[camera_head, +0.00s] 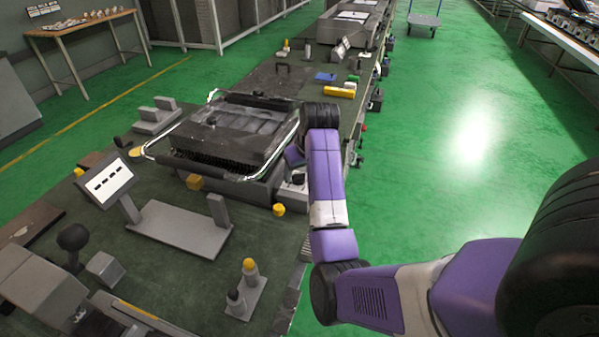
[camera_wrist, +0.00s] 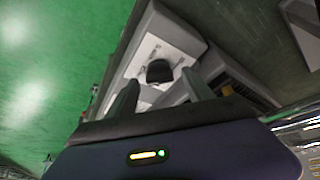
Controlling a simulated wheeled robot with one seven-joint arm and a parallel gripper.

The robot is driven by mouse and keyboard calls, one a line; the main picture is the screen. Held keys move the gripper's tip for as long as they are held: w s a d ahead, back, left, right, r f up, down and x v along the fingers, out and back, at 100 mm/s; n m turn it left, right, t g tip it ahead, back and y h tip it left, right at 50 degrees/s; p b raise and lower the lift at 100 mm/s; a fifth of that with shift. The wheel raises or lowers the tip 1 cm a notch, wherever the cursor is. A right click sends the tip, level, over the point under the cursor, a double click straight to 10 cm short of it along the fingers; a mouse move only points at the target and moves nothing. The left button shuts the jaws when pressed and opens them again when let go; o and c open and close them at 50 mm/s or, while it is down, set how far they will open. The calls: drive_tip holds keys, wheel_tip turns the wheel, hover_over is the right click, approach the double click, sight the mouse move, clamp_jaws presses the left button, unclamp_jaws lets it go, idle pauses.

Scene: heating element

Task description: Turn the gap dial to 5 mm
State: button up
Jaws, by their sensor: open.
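The gap dial (camera_wrist: 159,71) is a dark round knob on a white panel (camera_wrist: 150,52) with small markings, seen in the wrist view. The markings are too small to read, so I cannot tell its setting. My gripper (camera_wrist: 160,78) is open, with one finger on each side of the dial in the picture. I cannot tell whether the fingers touch it or are still above it.
The dark machine with a bright metal frame (camera_head: 235,125) stands left of my arm. A tilted display (camera_head: 108,182) on a grey stand and a yellow-capped post (camera_head: 249,268) stand nearer on the bench. Green floor (camera_head: 460,130) is free to the right.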

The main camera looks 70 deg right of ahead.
drive_tip(key=shift+f, duration=0.1)
clamp_jaws()
drive_tip(key=shift+r+n+p, duration=0.2)
drive_tip(key=shift+n+p, duration=0.1)
drive_tip(key=shift+p, duration=0.25)
